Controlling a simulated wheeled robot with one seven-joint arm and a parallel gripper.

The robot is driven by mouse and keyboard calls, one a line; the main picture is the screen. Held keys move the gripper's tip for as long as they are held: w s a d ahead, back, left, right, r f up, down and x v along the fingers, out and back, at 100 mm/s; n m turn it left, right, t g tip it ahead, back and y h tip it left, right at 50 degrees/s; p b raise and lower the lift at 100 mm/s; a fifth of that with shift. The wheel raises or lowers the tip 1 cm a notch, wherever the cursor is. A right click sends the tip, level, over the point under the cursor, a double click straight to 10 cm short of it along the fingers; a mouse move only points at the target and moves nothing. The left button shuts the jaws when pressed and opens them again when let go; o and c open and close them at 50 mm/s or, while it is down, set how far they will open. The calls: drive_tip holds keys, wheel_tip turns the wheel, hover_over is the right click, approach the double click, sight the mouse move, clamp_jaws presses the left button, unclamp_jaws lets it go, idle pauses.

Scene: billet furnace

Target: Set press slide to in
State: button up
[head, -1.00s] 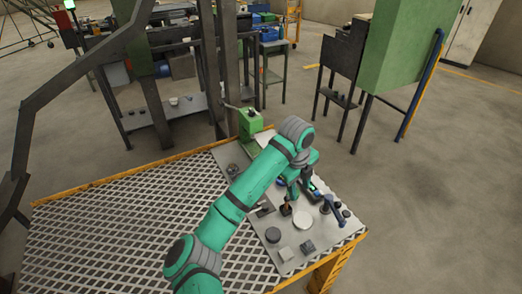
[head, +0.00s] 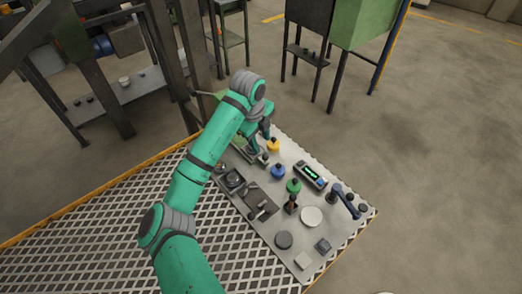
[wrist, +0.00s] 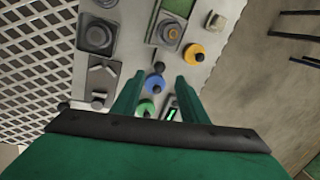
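The press is mostly hidden behind my arm in the head view. A bit of its green upper part (head: 219,95) shows left of the arm, and part of its base (head: 243,153) shows below my gripper. In the wrist view, a square plate with a round disc (wrist: 171,29) under a green edge at the top looks like the press base. I cannot make out the slide or its position. My gripper (head: 260,142) is above the plate's far end, fingers pointing down. In the wrist view, the gripper (wrist: 162,95) has its fingers apart with nothing held between them.
Yellow (head: 273,144), blue (head: 278,171) and green (head: 293,185) knobbed pieces stand near my gripper. A meter with a green display (head: 311,175), a white disc (head: 311,216) and a blue jointed stand (head: 345,200) are nearer. Mesh tabletop (head: 110,235) lies clear at left.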

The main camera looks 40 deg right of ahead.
sight(265, 155)
drive_tip(key=f, duration=0.2)
drive_tip(key=d+f, duration=0.1)
drive_tip(key=f, duration=0.5)
drive_tip(key=shift+s+d, duration=0.3)
drive_tip(key=shift+d, duration=0.1)
drive_tip(key=shift+w+f, duration=0.2)
drive_tip(key=shift+f, duration=0.3)
